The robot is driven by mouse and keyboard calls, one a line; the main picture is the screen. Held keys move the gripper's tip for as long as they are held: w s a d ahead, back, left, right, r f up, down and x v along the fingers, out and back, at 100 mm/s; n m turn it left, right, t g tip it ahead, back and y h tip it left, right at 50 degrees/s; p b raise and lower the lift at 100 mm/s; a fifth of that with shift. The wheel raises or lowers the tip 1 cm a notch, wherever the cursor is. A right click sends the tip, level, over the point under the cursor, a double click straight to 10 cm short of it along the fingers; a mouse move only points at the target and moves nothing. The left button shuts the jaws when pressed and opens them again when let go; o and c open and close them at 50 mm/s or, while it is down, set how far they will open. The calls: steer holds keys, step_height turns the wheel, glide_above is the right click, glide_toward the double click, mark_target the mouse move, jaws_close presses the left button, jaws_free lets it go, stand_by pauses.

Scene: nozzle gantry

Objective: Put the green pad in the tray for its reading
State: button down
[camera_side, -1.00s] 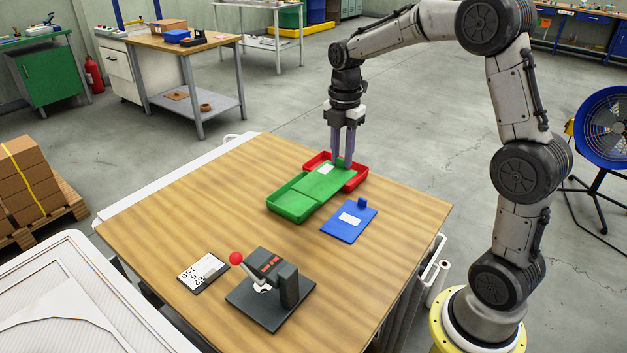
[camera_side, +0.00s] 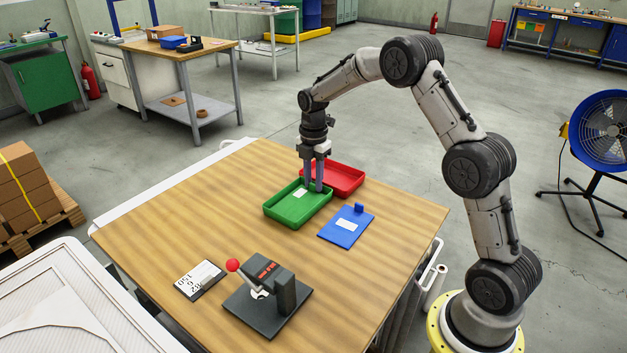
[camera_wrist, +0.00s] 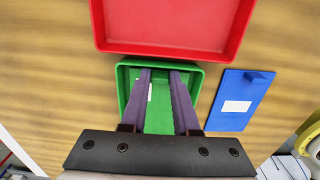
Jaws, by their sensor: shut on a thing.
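The green pad with a white label (camera_side: 299,193) is inside the outline of the green tray (camera_side: 270,212), at or very near its floor; whether it touches the floor I cannot tell. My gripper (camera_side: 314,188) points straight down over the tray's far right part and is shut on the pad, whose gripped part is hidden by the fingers. In the wrist view, the fingers (camera_wrist: 161,72) reach down inside the green tray (camera_wrist: 122,77), with the pad (camera_wrist: 160,112) green between them.
The empty red tray (camera_side: 343,182) stands just behind the green tray. A blue pad (camera_side: 335,238) with a label and upright tab lies to the right. A black device with a red-knobbed lever (camera_side: 272,297) and a printed plate (camera_side: 199,279) are nearer the front. The table's left side is clear.

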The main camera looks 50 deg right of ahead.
steer(key=shift+f, duration=0.15)
steer(key=c, duration=0.7)
jaws_free()
steer(key=shift+o, duration=0.2)
step_height(320, 180, up, 12)
steer(key=f, duration=0.1)
steer(key=s+a+r+m+t, duration=0.2)
steer(key=s+a+r+m, duration=0.35)
steer(key=s+r, duration=0.25)
steer(key=s+a+m+t, duration=0.1)
steer(key=s+a+m, duration=0.2)
steer(key=s, duration=0.4)
steer(key=s+a+f+m+t, duration=0.1)
steer(key=s+a+m, duration=0.2)
steer(key=s+m, duration=0.2)
steer(key=s+a+f+m+t, duration=0.1)
steer(key=s+a+m, duration=0.2)
steer(key=s, duration=0.8)
steer(key=shift+a+f+m+t, duration=0.2)
steer(key=shift+m+t, duration=0.1)
steer(key=shift+m, duration=0.45)
